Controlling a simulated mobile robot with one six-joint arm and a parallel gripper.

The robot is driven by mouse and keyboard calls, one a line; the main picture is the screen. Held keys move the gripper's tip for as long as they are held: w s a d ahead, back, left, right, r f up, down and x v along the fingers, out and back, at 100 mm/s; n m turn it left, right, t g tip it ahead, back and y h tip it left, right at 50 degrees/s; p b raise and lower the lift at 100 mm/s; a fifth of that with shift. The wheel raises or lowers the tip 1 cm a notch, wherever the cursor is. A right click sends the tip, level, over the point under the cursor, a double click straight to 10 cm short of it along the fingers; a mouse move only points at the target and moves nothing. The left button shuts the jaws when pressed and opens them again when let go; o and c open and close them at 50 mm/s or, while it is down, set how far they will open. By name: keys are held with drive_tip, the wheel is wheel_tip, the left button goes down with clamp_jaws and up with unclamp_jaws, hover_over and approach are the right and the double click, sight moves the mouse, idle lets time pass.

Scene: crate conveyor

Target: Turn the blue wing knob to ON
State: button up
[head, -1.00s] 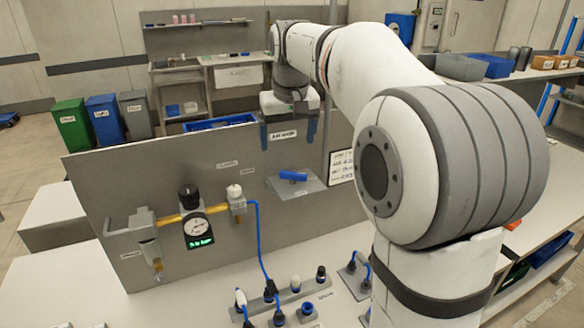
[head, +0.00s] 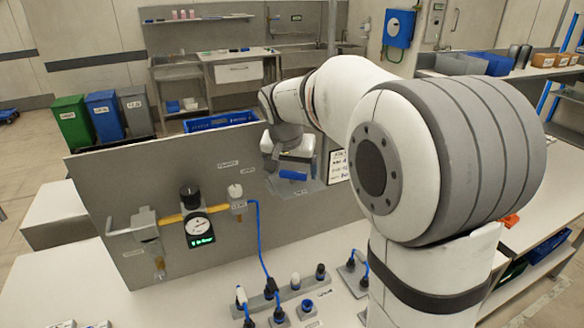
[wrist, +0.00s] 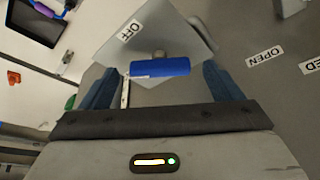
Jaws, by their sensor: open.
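The blue wing knob (head: 293,175) sits on a grey square plate (head: 313,186) on the upright grey panel. In the wrist view the knob (wrist: 160,67) is a blue bar lying across the picture on a short grey stem. An OFF label (wrist: 130,30) is on its plate; I see no ON label. My gripper (wrist: 161,74) is open, with one blue finger beyond each end of the bar and gaps on both sides. In the head view my gripper (head: 291,160) is close to the knob; how far the fingertips reach along it is unclear.
A round gauge (head: 198,226), a yellow pipe and a valve with a blue hose (head: 259,240) are left on the panel. Several plugs and sockets (head: 293,292) stand on the white table below. An OPEN label (wrist: 265,57) lies right of the plate in the wrist view.

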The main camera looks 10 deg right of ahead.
drive_tip(key=shift+w+d+f, duration=0.1)
drive_tip(key=shift+f, duration=0.25)
drive_tip(key=shift+c, duration=0.5)
drive_tip(key=c, duration=0.9)
drive_tip(key=n, duration=0.2)
drive_tip(key=n+y+b, duration=0.1)
drive_tip(key=n, duration=0.1)
drive_tip(key=shift+d+y, duration=0.2)
drive_tip(key=shift+y, duration=0.1)
drive_tip(key=shift+d+n+y+b, duration=0.1)
drive_tip(key=shift+n+y+b, duration=0.35)
drive_tip(key=shift+n, duration=1.15)
drive_tip(key=shift+y, duration=0.25)
